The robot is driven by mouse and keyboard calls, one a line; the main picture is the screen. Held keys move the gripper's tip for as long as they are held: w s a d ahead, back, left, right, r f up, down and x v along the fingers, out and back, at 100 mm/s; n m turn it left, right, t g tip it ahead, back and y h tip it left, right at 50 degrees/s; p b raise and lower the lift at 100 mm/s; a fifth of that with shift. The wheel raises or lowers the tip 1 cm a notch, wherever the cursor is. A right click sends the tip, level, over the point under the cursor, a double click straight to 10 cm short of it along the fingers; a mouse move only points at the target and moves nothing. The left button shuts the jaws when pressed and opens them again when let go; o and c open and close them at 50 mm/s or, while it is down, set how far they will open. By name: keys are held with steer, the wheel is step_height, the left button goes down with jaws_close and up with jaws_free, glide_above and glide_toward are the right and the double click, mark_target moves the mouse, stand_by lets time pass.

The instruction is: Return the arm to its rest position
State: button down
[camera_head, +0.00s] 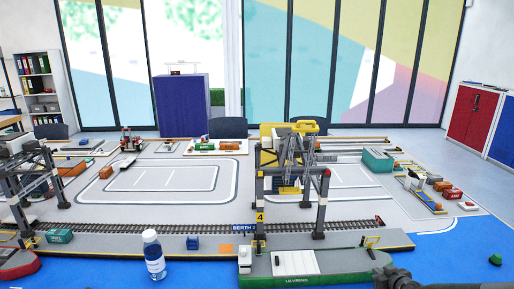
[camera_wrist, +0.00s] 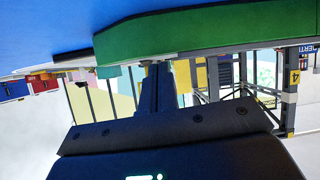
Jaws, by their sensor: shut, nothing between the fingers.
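My arm shows at the lower right corner of the head view as a dark part (camera_head: 395,279), low beside the green ship's right end. In the wrist view, which is upside down, my gripper (camera_wrist: 160,72) is dark, shut and empty. It points toward the scene and has the green ship hull (camera_wrist: 200,30) close by in the picture. The green ship (camera_head: 345,274) lies along the quay in the head view. Most of my arm is outside the head view.
A gantry crane marked 4 (camera_head: 260,217) stands by the ship, and another crane (camera_head: 20,185) stands at the left. A bottle (camera_head: 153,255) is upright at the front. Small vehicles and containers (camera_head: 452,194) lie at the right. Blue surface (camera_head: 455,255) is mostly open at the lower right.

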steer(key=a, duration=0.1)
steer(key=a+n+g, duration=0.1)
steer(key=a, duration=0.1)
steer(key=a+r+g, duration=0.1)
steer(key=shift+s+a+n, duration=0.2)
steer(key=shift+s+n, duration=0.15)
steer(key=shift+n, duration=0.05)
steer(key=s+a+r+g+h, duration=0.2)
steer(key=s+a+r, duration=0.35)
steer(key=r, duration=0.25)
steer(key=s+a+r+g+h, duration=0.1)
steer(key=s+a+r+g, duration=0.25)
steer(key=a+r, duration=0.4)
steer(key=s+a+r+m, duration=0.1)
steer(key=s+a+r, duration=0.2)
steer(key=s, duration=0.4)
steer(key=s+a+r+m+y, duration=0.1)
steer(key=s+a+r, duration=0.3)
steer(key=s, duration=0.3)
steer(key=s+a+r+m+t+y, duration=0.1)
steer(key=s+a+r, duration=0.3)
steer(key=s, duration=0.3)
steer(key=shift+a+r, duration=0.25)
steer(key=shift+r, duration=0.05)
